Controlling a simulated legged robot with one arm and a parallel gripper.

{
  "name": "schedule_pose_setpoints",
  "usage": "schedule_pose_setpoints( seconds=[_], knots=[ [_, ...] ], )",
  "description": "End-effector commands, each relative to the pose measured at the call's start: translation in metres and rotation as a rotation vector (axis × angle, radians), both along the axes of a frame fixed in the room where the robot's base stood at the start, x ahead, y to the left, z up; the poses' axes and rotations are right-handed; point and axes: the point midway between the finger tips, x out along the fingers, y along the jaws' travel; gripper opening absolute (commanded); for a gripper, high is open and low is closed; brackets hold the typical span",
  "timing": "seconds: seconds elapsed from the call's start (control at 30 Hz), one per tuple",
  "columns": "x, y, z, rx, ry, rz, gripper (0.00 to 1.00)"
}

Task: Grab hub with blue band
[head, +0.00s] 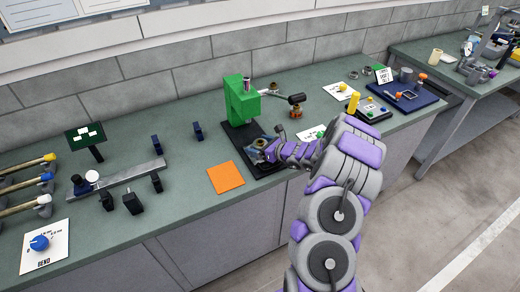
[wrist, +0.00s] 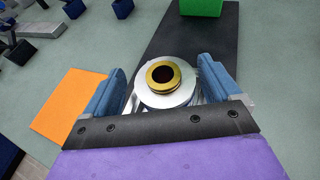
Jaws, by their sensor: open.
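A hub (wrist: 165,90) with a pale round flange, a gold ring and a dark centre hole stands on the black base plate (wrist: 190,45) in the wrist view. A sliver of blue-grey shows under its flange, but I cannot tell whether that is a blue band. My gripper (wrist: 160,88) is open, with one blue finger on each side of the hub. Contact with it is not clear. In the head view my gripper (head: 265,152) is low over the front end of the base plate and largely hides the hub.
A green block-shaped post (head: 241,100) stands behind on the same plate. A dark-ended arm with a copper-coloured part (head: 296,110) is right of it. An orange square (head: 226,178) lies left of the plate. A grey rail (head: 125,177) and black blocks are farther left.

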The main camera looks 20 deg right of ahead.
Motion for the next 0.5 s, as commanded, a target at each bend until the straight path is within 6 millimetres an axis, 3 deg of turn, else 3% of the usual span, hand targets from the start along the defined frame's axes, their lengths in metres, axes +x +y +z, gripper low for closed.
schedule_pose_setpoints(
  seconds=[0.27, 0.5],
  knots=[
    [0.0025, -0.0069, -0.0023, 0.006, -0.001, -0.003, 0.90],
    [0.0025, -0.0053, -0.0021, 0.005, 0.000, -0.003, 0.67]
  ],
)
